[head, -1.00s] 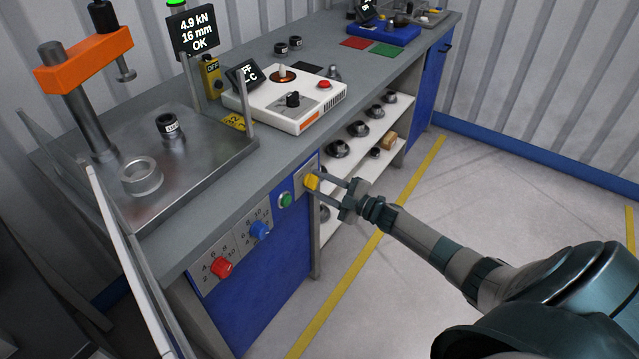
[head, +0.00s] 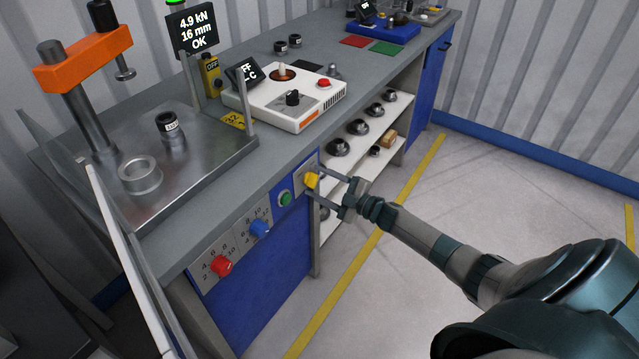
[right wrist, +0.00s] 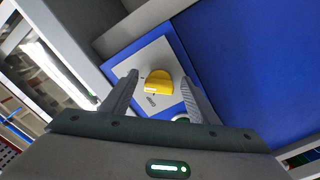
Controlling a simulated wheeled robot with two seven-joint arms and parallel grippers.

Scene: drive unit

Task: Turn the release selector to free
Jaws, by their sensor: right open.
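The release selector (head: 312,180) is a yellow knob on a light plate at the right end of the blue bench front. It also shows in the right wrist view (right wrist: 158,82), on its plate between my fingers, with a small dark marking below it that I cannot read. My right gripper (head: 324,184) is open, with its fingers pointing at the knob and one to each side of it. In the right wrist view the fingertips (right wrist: 160,84) stand apart from the knob, with a gap on both sides. My left gripper is not in view.
A green button (head: 285,197), a blue knob (head: 259,228) and a red knob (head: 221,265) sit left of the selector. Open shelves (head: 350,165) with dark round parts lie to its right. The press (head: 85,80) stands on the bench. The floor in front is clear.

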